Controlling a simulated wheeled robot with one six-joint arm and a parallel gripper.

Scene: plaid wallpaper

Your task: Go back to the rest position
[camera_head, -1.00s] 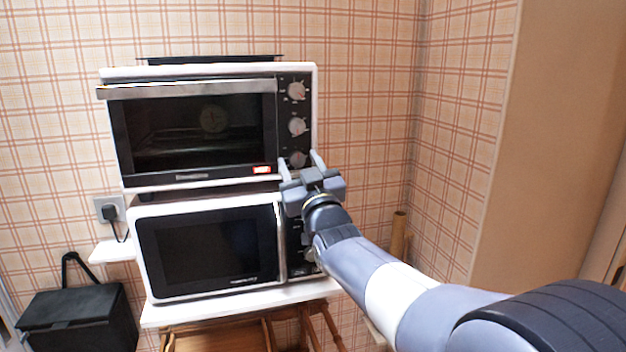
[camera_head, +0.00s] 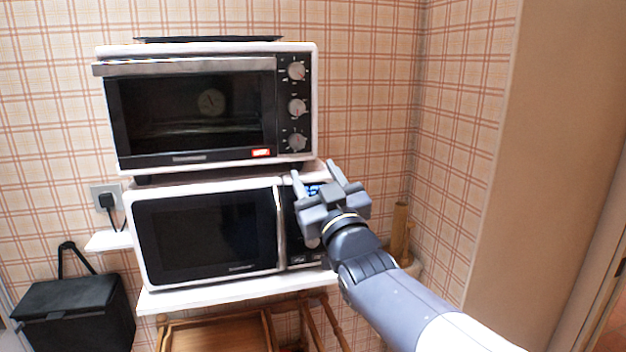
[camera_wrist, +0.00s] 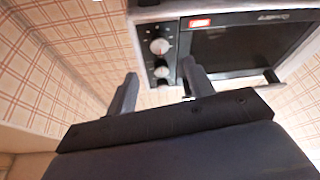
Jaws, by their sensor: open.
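My gripper (camera_head: 315,183) is open and empty in the head view. It is in front of the right side of the white microwave (camera_head: 205,185), just below the toaster oven's lowest knob, and hides part of the microwave's control panel. In the wrist view my gripper (camera_wrist: 158,88) shows two fingers spread apart with nothing between them. The toaster oven (camera_head: 220,50) stands on top of the microwave with its door shut. Its knobs (camera_wrist: 160,46) also show in the wrist view, beyond the fingers. I cannot tell the exact gap between the fingers and the microwave.
A white shelf (camera_head: 190,299) carries the microwave, above a wooden rack (camera_head: 215,335). A black box (camera_head: 75,312) is at the lower left. A wall socket with a plug (camera_head: 106,200) is beside the microwave. A brown upright cylinder (camera_head: 399,225) stands in the corner. The right side is a plain wall.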

